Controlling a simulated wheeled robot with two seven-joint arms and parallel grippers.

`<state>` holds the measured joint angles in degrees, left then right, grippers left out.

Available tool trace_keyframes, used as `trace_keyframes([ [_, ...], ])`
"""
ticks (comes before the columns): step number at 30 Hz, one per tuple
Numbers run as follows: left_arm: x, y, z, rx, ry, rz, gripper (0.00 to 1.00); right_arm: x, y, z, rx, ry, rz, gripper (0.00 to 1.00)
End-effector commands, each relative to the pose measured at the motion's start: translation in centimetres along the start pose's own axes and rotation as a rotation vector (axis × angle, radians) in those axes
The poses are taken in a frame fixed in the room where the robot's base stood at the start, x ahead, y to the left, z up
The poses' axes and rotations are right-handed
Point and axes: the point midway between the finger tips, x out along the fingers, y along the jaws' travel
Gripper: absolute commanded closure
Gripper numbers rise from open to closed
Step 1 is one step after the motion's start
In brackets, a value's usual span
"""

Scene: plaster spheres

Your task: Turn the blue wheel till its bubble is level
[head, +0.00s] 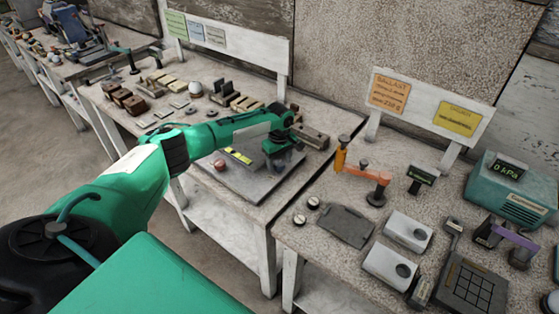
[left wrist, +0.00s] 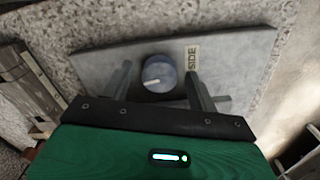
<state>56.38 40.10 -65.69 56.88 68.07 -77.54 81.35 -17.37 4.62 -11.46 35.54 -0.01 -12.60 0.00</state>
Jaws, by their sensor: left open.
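The blue wheel (left wrist: 158,70), a round knob with a pale mark on its face, sits on a grey plate (left wrist: 110,60) in the left wrist view. A label reading "SIDE" lies on the plate just right of it. My left gripper (left wrist: 160,76) is open, with one finger on each side of the wheel; I cannot tell whether they touch it. In the head view the left gripper (head: 283,163) points down over the right part of the plate (head: 238,190) and hides the wheel. A yellow-green strip (head: 239,156), possibly the bubble level, lies left of the gripper; its bubble is too small to read.
A reddish ball (head: 219,165) sits on the plate's left part. A brown-grey block (head: 313,137) stands close behind the gripper. Blocks and a white ball (head: 195,89) lie farther back. Another table on the right holds an orange clamp (head: 370,173) and several devices.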

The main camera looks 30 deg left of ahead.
Motion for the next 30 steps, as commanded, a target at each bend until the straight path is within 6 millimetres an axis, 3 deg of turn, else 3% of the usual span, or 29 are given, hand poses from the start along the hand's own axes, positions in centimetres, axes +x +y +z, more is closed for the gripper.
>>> trace_keyframes([
  [2,0.0,0.0,0.0,0.0,0.0,0.0,0.41,0.0,-0.1,0.3,0.0,-0.004,-0.001,0.64],
  [9,0.0,0.0,0.0,0.0,0.0,0.0,0.85,0.0,0.0,0.1,0.0,-0.002,0.0,0.64],
  [20,0.0,0.0,0.0,0.046,-0.001,0.0,0.85,-0.3,0.1,-0.3,0.0,0.003,0.0,0.64],
  [30,-0.1,-0.1,0.1,0.279,-0.002,-0.001,0.85,-1.3,0.0,-0.4,0.0,0.003,0.0,0.64],
])
